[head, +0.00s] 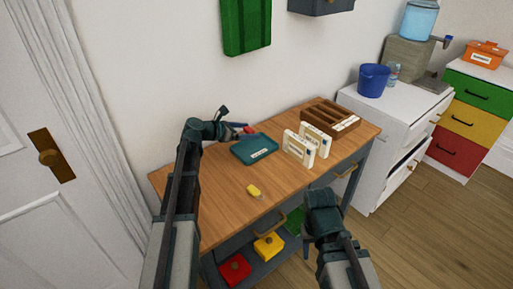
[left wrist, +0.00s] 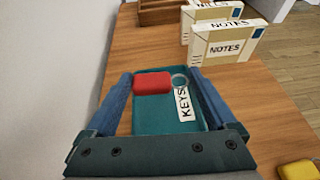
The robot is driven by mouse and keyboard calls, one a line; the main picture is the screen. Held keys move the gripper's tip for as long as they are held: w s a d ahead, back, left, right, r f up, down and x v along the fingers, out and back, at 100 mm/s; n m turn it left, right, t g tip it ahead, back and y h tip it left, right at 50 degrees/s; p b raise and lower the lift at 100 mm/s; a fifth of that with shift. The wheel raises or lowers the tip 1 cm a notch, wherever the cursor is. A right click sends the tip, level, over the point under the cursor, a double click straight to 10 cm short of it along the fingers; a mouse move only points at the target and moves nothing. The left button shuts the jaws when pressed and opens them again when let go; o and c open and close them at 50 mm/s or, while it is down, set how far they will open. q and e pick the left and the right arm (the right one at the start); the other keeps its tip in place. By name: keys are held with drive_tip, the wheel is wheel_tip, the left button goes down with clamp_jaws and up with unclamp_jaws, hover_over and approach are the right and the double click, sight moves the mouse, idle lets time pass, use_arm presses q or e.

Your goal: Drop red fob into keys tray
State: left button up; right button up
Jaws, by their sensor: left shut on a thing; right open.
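The red fob (head: 249,130) is held in my left gripper (head: 240,132), above the back edge of the keys tray (head: 241,154). I cannot tell the exact height of the fob over the tray. My right gripper (head: 322,198) is open and empty, low in front of the desk's front edge.
A yellow fob (head: 254,191) lies on the wooden desk (head: 216,190) in front of the tray. A shelf below holds red, yellow and green items. The wall is close behind.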

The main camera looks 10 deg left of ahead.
sight(248, 151)
use_arm(q)
drive_tip(key=shift+f+b, duration=3)
drive_tip(key=shift+f, duration=0.05)
drive_tip(key=shift+r, duration=0.1)
drive_tip(key=o, duration=1)
drive_tip(key=shift+s, duration=0.1)
drive_tip(key=p+v, duration=0.5)
drive_tip(key=v, duration=0.8)
drive_tip(key=shift+s+a+r, duration=0.2)
drive_tip(key=shift+a+r, duration=0.05)
